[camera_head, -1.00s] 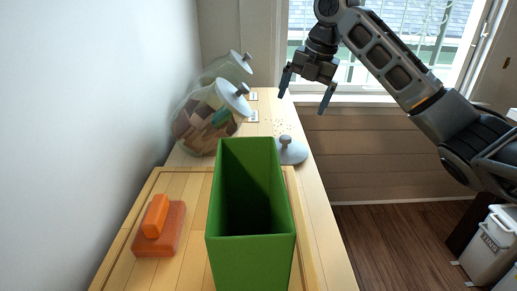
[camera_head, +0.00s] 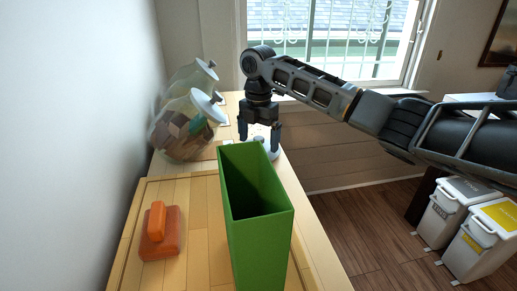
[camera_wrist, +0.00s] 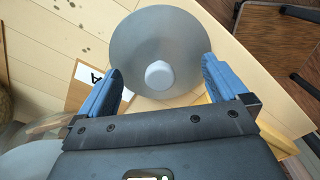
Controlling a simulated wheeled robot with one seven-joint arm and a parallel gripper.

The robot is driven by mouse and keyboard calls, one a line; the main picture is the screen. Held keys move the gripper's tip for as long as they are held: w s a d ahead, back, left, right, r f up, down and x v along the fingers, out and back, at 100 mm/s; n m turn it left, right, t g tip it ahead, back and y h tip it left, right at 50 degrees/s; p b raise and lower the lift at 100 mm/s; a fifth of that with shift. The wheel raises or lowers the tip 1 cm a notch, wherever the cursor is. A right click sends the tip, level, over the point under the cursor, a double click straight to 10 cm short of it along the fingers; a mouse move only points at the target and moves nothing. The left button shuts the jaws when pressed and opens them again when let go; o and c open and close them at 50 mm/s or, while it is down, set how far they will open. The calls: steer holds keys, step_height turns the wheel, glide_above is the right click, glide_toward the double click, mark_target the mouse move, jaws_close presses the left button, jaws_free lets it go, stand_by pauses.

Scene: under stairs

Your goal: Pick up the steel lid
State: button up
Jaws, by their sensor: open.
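The steel lid (camera_wrist: 185,35) lies flat on the wooden counter, with its round knob (camera_wrist: 159,75) on top. In the head view the lid (camera_head: 274,153) shows behind the green bin, partly hidden by the bin and my gripper. My gripper (camera_head: 259,147) points down over the lid. In the wrist view my gripper (camera_wrist: 160,80) is open, its two blue fingers on either side of the knob and apart from it. I cannot tell the exact height of the fingertips above the lid.
A tall green bin (camera_head: 233,185) stands just in front of the lid. Glass jars with lids, one holding blocks (camera_head: 183,136), stand at left by the wall. An orange brush-like block (camera_head: 160,238) lies on the board. A lettered card (camera_wrist: 88,73) lies beside the lid.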

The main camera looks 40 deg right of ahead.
steer(key=shift+f, duration=0.35)
steer(key=shift+c, duration=0.2)
